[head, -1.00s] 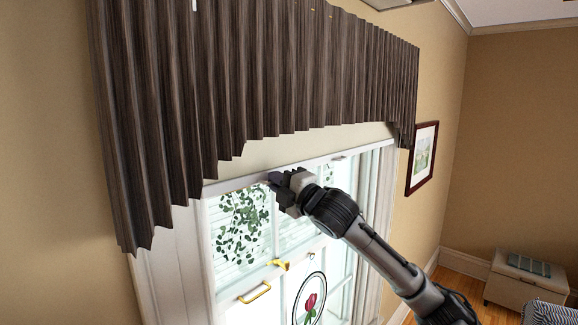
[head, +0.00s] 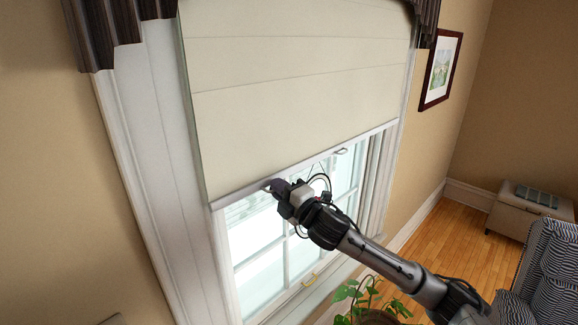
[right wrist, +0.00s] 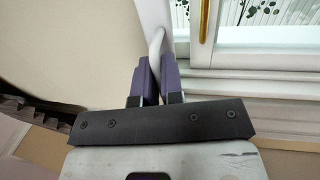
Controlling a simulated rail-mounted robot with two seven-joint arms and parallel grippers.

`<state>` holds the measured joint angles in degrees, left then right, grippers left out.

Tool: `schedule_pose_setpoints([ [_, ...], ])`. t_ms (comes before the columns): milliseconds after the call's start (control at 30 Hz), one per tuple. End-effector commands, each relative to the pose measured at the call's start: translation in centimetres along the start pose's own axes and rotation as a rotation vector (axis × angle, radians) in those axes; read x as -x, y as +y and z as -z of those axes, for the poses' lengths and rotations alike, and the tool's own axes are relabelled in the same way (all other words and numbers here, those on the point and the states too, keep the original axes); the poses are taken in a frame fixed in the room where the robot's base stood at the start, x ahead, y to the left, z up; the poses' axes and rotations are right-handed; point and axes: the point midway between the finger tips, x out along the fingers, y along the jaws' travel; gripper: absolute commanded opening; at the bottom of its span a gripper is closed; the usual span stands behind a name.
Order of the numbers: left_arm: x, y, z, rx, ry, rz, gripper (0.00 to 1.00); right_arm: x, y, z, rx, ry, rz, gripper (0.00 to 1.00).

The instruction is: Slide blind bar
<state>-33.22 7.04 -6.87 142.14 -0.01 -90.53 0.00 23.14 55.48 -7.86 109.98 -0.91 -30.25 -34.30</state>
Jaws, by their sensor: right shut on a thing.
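The blind bar (head: 310,158) is a pale strip along the bottom edge of the cream blind (head: 290,85), which covers the upper part of the window. A small pull handle (head: 342,151) shows on the bar to the right of my gripper. My right gripper (head: 275,187) is at the bar, left of its middle. In the right wrist view, its purple fingers (right wrist: 158,78) are shut on a white looped handle (right wrist: 157,42) at the bar (right wrist: 150,14). The fingers hide part of this handle. My left gripper is not in view.
Below the bar are window panes (head: 260,262) and a brass sash handle (head: 310,281). A dark pleated valance (head: 100,30) hangs above. A leafy plant (head: 365,298) stands low by the window. An armchair (head: 555,265) and an ottoman (head: 525,200) are at right.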

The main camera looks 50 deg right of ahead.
Motion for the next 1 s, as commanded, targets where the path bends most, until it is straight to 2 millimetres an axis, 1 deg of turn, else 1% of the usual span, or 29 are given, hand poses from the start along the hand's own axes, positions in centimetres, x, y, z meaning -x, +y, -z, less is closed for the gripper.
schedule_pose_setpoints([
  [33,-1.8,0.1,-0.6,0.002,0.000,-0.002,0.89,0.5,-2.8,0.0,-0.002,-0.002,0.005,0.00],
  [100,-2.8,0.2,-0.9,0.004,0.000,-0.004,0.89,0.9,-4.8,0.0,-0.002,-0.002,0.005,0.00],
  [200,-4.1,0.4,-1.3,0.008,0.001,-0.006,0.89,1.4,-7.2,0.0,-0.001,-0.002,0.004,0.00],
  [300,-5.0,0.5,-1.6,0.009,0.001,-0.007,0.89,1.8,-9.2,-0.1,-0.002,-0.003,0.004,0.00],
  [400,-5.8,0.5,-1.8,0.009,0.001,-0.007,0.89,2.1,-10.8,-0.1,-0.002,-0.003,0.003,0.00],
  [500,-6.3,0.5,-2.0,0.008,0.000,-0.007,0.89,2.3,-11.9,-0.1,-0.001,-0.003,0.003,0.00],
  [633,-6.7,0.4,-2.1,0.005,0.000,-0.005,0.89,2.5,-12.7,-0.1,0.000,-0.002,0.001,0.00],
  [767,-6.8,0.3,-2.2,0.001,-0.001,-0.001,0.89,2.5,-13.0,-0.1,0.000,-0.002,0.001,0.00],
  [1000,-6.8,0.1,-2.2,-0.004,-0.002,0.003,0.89,2.5,-13.0,-0.1,0.000,-0.002,0.001,0.00],
])
